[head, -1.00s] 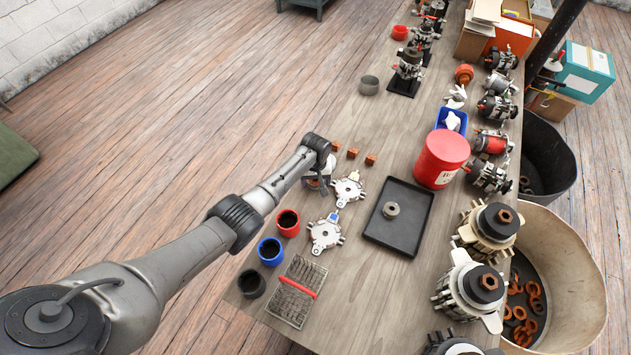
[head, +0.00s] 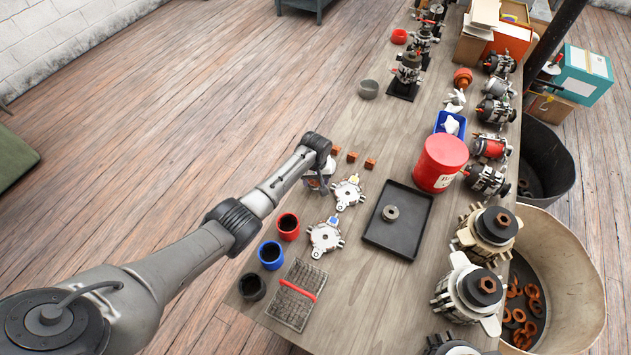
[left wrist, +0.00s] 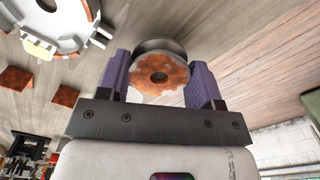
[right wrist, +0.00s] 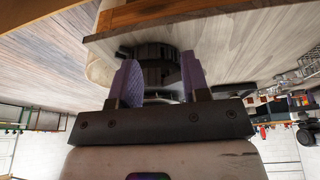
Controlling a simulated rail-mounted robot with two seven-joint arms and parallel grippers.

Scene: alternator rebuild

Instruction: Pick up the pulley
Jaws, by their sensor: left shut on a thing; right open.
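The pulley (left wrist: 172,73) shows in the left wrist view as a round, rust-mottled metal disc with a hole in its middle and a grey rim behind. My left gripper (left wrist: 160,80) is shut on it, with one purple finger on each side. In the head view my left gripper (head: 318,184) is over the left edge of the bench, beside a silver alternator end plate (head: 347,193); the arm largely hides the pulley there. My right gripper (right wrist: 160,82) is open and empty in the right wrist view, with dark round forms beyond its fingers. It is outside the head view.
A black tray (head: 416,221) with a small grey ring lies mid-bench. Several orange-brown blocks (head: 370,163) sit behind the left gripper. Red (head: 288,226), blue (head: 271,254) and black cups (head: 252,285) line the near left edge. A red bucket (head: 441,161) and alternators stand right.

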